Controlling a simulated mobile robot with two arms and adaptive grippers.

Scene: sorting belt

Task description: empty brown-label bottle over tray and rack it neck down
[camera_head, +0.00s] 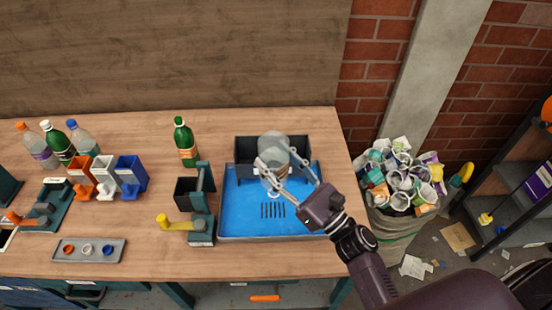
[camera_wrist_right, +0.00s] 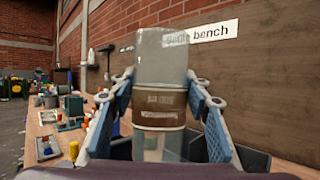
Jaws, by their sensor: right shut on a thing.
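A clear bottle (camera_head: 273,143) with a brown label is held by my right gripper (camera_head: 277,160) above the blue tray (camera_head: 235,222). In the right wrist view the bottle (camera_wrist_right: 160,55) stands roughly upright between the fingers, which press on both sides at the label (camera_wrist_right: 160,108). Its broad flat end is up and no cap or neck shows there; the lower end is partly hidden. No liquid can be made out clearly. A dark rack or bin (camera_head: 243,150) stands at the tray's back, partly hidden behind the bottle. My left gripper is not in view.
A green bottle (camera_head: 185,145) stands left of the tray, behind a teal device with a yellow handle (camera_head: 175,223). Several capped bottles (camera_head: 50,145) and coloured bins (camera_head: 105,178) are at the left. A full waste sack (camera_head: 400,190) stands right of the bench.

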